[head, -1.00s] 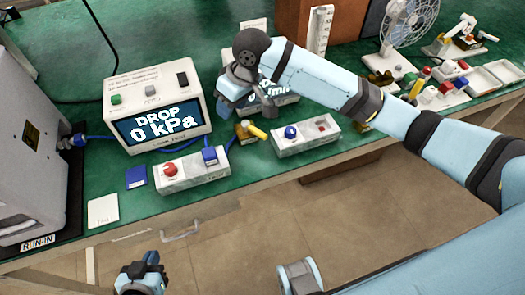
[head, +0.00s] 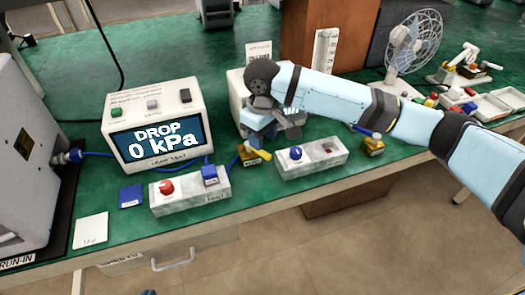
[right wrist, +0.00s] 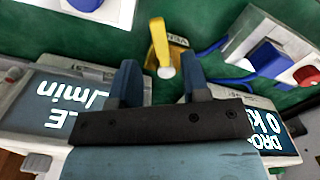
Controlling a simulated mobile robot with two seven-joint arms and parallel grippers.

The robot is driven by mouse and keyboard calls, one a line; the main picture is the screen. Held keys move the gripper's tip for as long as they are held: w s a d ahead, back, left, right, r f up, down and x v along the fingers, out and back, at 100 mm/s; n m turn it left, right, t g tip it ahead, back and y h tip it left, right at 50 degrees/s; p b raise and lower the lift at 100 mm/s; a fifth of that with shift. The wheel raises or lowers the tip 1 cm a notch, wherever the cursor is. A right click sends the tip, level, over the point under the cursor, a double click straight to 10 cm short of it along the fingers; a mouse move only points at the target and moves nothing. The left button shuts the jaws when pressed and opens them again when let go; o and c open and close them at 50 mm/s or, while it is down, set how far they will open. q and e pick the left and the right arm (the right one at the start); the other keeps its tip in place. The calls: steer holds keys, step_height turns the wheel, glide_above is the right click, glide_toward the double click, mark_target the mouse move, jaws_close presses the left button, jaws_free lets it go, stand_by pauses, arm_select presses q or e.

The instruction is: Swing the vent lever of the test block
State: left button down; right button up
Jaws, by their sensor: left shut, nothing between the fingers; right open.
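The vent lever is a yellow handle (head: 258,153) on a small brass body (head: 246,161), just right of the pale test block (head: 192,193) with a red knob and a blue part. A blue tube runs between them. My right gripper (head: 262,132) is directly above and behind the lever, partly hidden by its own wrist. In the right wrist view my right gripper (right wrist: 160,75) is open, and the yellow lever (right wrist: 159,42) lies in line with the gap between its fingers. I cannot tell whether they touch.
The display box (head: 156,128) reads DROP 0 kPa. A second pale block (head: 312,158) with a blue knob stands right of the lever, with another brass valve (head: 374,146) beyond it. A second box behind is partly hidden by my right arm. Green bench shows in front of the boxes.

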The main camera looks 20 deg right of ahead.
steer(key=shift+f+b, duration=0.35)
steer(key=shift+f, duration=1.75)
steer(key=shift+c, duration=0.4)
jaws_close()
